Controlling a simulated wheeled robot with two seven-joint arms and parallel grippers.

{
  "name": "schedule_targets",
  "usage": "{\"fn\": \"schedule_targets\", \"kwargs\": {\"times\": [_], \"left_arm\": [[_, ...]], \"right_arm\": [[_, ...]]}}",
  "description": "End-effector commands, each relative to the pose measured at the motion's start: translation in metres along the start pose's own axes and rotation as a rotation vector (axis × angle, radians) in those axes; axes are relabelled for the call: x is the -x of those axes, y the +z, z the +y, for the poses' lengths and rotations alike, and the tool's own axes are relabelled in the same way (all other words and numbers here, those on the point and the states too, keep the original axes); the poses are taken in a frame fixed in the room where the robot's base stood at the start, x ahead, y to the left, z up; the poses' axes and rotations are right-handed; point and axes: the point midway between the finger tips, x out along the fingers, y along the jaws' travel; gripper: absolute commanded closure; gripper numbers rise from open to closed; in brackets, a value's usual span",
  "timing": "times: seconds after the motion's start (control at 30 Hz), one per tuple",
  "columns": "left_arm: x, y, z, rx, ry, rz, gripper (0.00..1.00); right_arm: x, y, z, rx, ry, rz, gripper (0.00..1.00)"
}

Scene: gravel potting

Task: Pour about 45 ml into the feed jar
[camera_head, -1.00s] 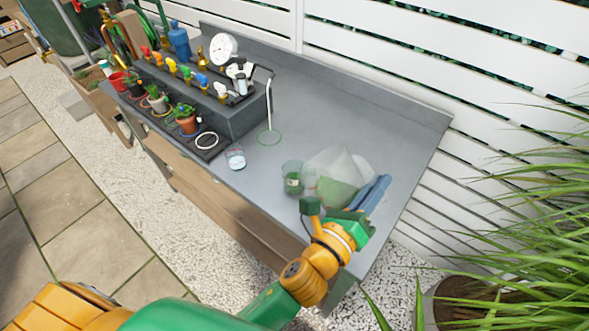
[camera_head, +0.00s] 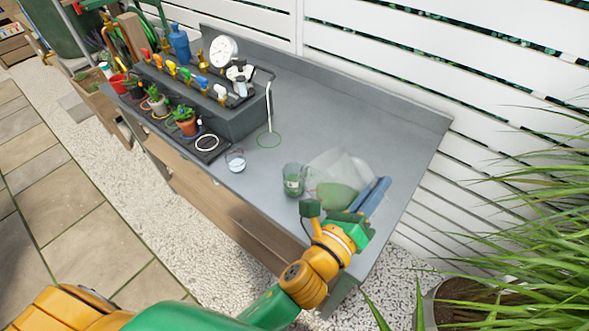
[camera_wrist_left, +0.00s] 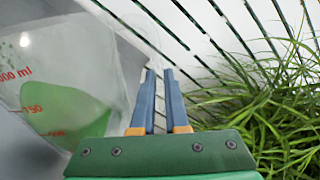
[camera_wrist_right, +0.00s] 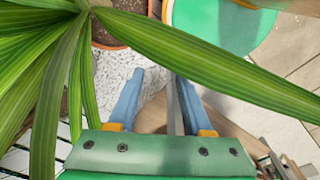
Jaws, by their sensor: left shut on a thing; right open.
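A clear measuring jug (camera_head: 325,165) with green liquid is tilted above the right front of the bench. Red volume marks show on the jug's wall in the left wrist view (camera_wrist_left: 55,70), and its liquid lies slanted against them. My left gripper (camera_head: 374,196) is shut on the jug at its right side; its fingers also show in the left wrist view (camera_wrist_left: 160,95). A small clear jar (camera_head: 293,180) with green in it stands just left of the jug. Whether liquid is falling into it is too small to tell. My right gripper (camera_wrist_right: 158,88) is open and appears empty, below a leaf.
A glass beaker (camera_head: 236,161) stands near the front edge. Potted plants (camera_head: 186,121), coloured taps (camera_head: 185,74) and a white dial (camera_head: 224,50) crowd the left end. A thin upright stand (camera_head: 269,105) is mid-bench. The back right of the bench (camera_head: 370,110) is clear.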

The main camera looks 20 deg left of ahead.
Motion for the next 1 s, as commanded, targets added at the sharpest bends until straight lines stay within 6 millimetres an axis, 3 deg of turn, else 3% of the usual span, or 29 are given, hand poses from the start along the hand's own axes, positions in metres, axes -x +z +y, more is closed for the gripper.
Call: {"fn": "schedule_targets", "kwargs": {"times": [0.63,0.77,1.0], "left_arm": [[0.0,-0.003,0.001,-0.016,-0.001,0.0,1.0],[0.0,-0.02,0.006,-0.109,0.002,0.006,1.0],[0.0,-0.067,0.005,-0.435,0.01,0.021,1.0]], "right_arm": [[-0.003,0.0,0.0,0.0,0.0,0.0,0.5],[-0.013,0.001,0.0,0.0,0.0,0.0,0.5],[-0.033,0.003,0.0,0.0,0.0,0.0,0.5]]}}
